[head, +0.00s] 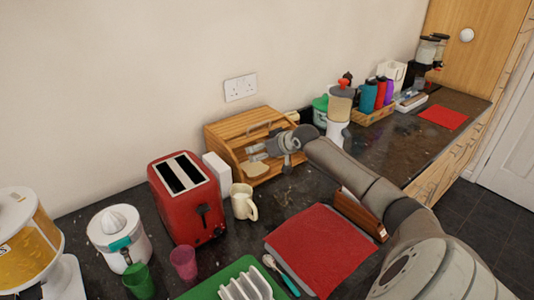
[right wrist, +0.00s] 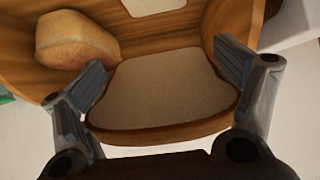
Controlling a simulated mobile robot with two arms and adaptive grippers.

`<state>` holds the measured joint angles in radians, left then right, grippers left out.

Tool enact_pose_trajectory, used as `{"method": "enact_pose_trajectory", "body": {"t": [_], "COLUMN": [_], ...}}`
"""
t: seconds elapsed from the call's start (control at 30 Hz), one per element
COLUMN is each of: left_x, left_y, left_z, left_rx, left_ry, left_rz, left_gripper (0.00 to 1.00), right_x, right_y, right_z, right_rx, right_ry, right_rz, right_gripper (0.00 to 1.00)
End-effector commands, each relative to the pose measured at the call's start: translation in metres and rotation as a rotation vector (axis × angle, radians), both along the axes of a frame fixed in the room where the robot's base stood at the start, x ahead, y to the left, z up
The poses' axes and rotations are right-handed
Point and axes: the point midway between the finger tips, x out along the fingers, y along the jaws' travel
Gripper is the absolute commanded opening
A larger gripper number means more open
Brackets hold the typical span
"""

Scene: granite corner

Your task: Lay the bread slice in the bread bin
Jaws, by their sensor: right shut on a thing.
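The bread slice (right wrist: 165,90) is in the right wrist view, pale with a brown crust, its broad face toward the camera. My right gripper (right wrist: 158,82) is shut on it, one finger at each side edge. The wooden bread bin (head: 222,137) stands open against the wall in the head view, and its wooden inside (right wrist: 185,42) shows behind the slice in the right wrist view. In the head view my right gripper (head: 271,152) is at the bin's open front. I cannot tell whether the slice touches the bin floor. My left gripper is not in view.
A rounded piece of bread (right wrist: 75,40) and another pale slice (right wrist: 152,5) are in the bin. A red toaster (head: 188,200) and cream mug (head: 243,203) stand to the left. A red cloth (head: 318,248) lies in front, and a blender (head: 339,108) stands right of the bin.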

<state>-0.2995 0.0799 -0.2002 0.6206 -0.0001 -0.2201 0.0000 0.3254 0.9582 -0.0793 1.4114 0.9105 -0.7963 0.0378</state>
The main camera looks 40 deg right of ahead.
Motion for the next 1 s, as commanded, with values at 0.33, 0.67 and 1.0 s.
{"method": "enact_pose_trajectory", "body": {"t": [0.33, 0.67, 1.0], "left_x": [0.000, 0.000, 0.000], "left_y": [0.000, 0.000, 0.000], "left_z": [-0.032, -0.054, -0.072], "left_rx": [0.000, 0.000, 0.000], "left_ry": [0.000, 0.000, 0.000], "left_rz": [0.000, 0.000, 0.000], "left_gripper": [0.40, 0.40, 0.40], "right_x": [0.021, 0.040, 0.059], "right_y": [-0.002, -0.004, -0.006], "right_z": [-0.023, -0.040, -0.059], "right_rx": [0.001, 0.001, 0.000], "right_ry": [-0.002, -0.001, -0.002], "right_rz": [0.000, 0.000, 0.001], "right_gripper": [0.59, 0.59, 0.59]}}
